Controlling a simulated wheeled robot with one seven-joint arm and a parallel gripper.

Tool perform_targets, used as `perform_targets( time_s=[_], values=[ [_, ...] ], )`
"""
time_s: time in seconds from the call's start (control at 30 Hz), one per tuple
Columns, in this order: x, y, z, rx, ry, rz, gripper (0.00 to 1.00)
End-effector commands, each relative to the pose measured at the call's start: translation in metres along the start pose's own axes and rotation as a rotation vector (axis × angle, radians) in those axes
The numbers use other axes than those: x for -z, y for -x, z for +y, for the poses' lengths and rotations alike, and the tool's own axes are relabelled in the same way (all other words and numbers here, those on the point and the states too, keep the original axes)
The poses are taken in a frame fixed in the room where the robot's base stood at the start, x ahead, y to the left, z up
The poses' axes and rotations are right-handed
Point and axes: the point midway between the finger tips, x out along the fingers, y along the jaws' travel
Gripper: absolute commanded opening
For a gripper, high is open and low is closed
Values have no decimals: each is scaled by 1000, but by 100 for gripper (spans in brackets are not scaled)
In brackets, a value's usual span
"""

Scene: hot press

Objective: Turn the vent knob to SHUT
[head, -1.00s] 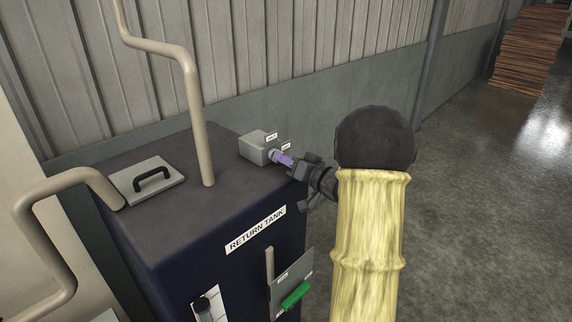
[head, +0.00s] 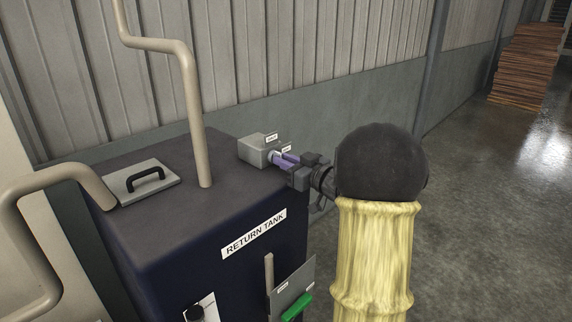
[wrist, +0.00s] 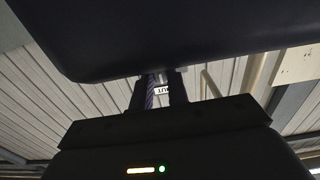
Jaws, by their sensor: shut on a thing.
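The vent knob (head: 275,155) is a small pale part on the side of a grey box (head: 256,150) on top of the return tank (head: 210,165). My gripper (head: 284,159) reaches in from the right, level with the box. Its purple-faced fingers are shut on the knob and hide most of it. In the wrist view my fingers (wrist: 163,92) show as dark jaws with a striped purple face, and a white label, apparently SHUT, shows between them. The knob's pointer is hidden, so I cannot tell its setting.
Small white labels (head: 286,149) stand by the box. A thick beige pipe (head: 195,110) rises left of it, and a black-handled lid (head: 146,184) lies farther left. A plate with a green handle (head: 297,306) is on the tank front. Open floor lies right.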

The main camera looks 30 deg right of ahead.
Motion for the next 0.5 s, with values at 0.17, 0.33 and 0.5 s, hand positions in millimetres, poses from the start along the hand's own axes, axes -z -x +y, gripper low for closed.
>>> perform_targets(
  time_s=[0.17, 0.33, 0.5],
  values=[
    [-1, 0, 0, 0, 3, -3, 0],
    [-1, 0, 0, 1, 3, -3, 25],
    [0, 0, -1, 2, 2, -2, 25]
  ],
)
